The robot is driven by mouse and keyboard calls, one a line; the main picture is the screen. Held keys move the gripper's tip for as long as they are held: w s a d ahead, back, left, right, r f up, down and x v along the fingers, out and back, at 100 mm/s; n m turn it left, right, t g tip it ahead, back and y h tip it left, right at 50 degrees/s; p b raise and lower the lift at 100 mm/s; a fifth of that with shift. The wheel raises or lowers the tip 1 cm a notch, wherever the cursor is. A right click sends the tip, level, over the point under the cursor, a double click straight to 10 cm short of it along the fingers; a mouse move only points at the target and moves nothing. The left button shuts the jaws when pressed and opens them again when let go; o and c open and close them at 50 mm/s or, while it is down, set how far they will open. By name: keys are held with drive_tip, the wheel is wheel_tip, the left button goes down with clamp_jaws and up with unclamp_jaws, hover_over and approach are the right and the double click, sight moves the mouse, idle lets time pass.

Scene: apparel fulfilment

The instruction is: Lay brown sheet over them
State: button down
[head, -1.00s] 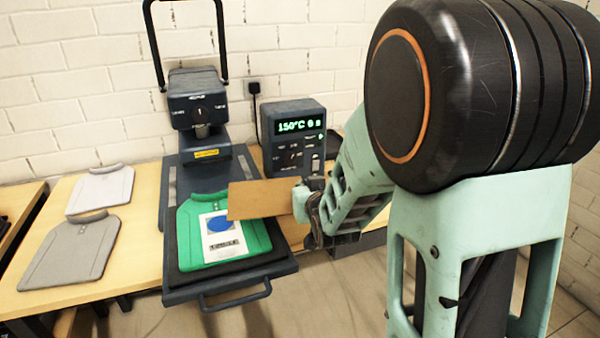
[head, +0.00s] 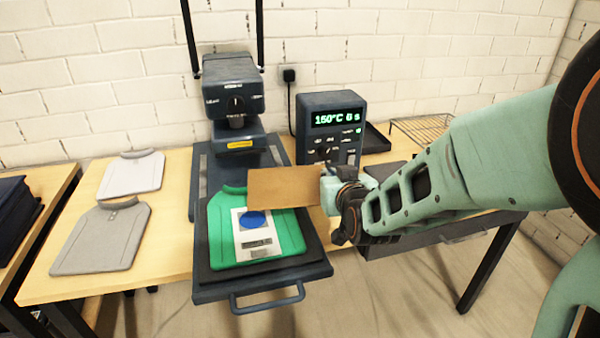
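The brown sheet (head: 284,188) is held flat by its right edge in my gripper (head: 328,190), which is shut on it. The sheet hangs above the upper right part of the green garment (head: 288,234) and hides some of it. The garment lies on the dark pulled-out platen (head: 222,274) of the heat press. A white transfer (head: 242,230) with a blue disc (head: 253,220) and a grey label strip (head: 257,244) lies on the garment's front. The sheet's lower edge is just above the blue disc in the picture.
The press head (head: 232,88) stands behind the platen, clear of it. A control box (head: 332,128) reading 150°C stands behind my gripper. White (head: 134,174) and grey (head: 102,238) garments lie on the table at left. A wire rack (head: 420,130) is at back right.

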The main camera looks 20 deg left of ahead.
sight(296, 189)
drive_tip(key=shift+n+g+y, duration=0.5)
drive_tip(key=shift+n+y, duration=0.3)
drive_tip(key=shift+y, duration=0.1)
drive_tip(key=s+a, duration=0.1)
drive_tip(key=a, duration=0.1)
drive_tip(key=s+a, duration=0.1)
drive_tip(key=a, duration=0.1)
drive_tip(key=s+a+r, duration=0.1)
drive_tip(key=a, duration=0.2)
drive_tip(key=shift+s, duration=0.25)
wheel_tip(296, 189, down, 9)
drive_tip(key=b, duration=0.6)
drive_tip(key=shift+r, duration=0.15)
drive_tip(key=c, duration=2.1)
unclamp_jaws()
drive_tip(key=shift+s, duration=0.1)
